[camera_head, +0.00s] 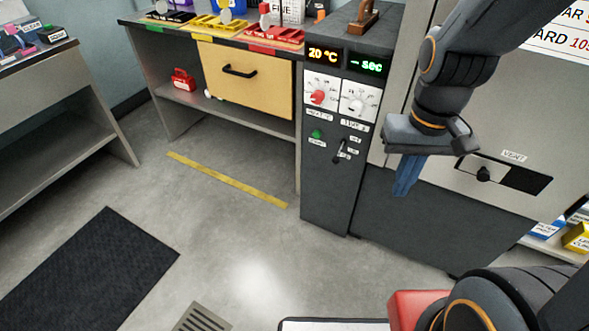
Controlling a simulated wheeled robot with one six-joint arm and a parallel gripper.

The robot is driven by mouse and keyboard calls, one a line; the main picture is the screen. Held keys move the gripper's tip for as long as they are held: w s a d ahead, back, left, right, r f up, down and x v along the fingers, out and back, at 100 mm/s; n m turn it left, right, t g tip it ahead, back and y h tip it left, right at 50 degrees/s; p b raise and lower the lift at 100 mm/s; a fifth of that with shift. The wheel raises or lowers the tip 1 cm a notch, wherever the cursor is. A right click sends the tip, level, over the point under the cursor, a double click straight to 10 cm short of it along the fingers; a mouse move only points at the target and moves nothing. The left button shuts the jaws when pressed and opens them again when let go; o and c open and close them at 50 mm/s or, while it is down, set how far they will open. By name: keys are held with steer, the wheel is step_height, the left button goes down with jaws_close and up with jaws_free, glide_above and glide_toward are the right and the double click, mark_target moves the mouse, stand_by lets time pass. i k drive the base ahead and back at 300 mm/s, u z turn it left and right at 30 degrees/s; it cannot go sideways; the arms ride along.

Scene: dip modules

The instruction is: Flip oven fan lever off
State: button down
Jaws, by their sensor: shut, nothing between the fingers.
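The oven's dark control panel (329,188) stands right of centre. A small black lever (339,151) sits low on it, among small white labels too small to read, and looks tilted; I take it for the fan lever. I cannot tell which label it points at. My gripper (405,184) hangs in front of the oven, to the right of and a little below the lever, apart from it in the picture. Its blue fingers are together and hold nothing.
Above the lever are a red dial (318,97), a white dial (358,104) and displays reading 20 °C and "-- sec". A green button (316,134) is left of the lever. A black vent knob (484,174) is right of my gripper.

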mark_target(336, 160)
steer(key=u, duration=1.05)
steer(key=k, duration=0.45)
steer(key=z, duration=0.15)
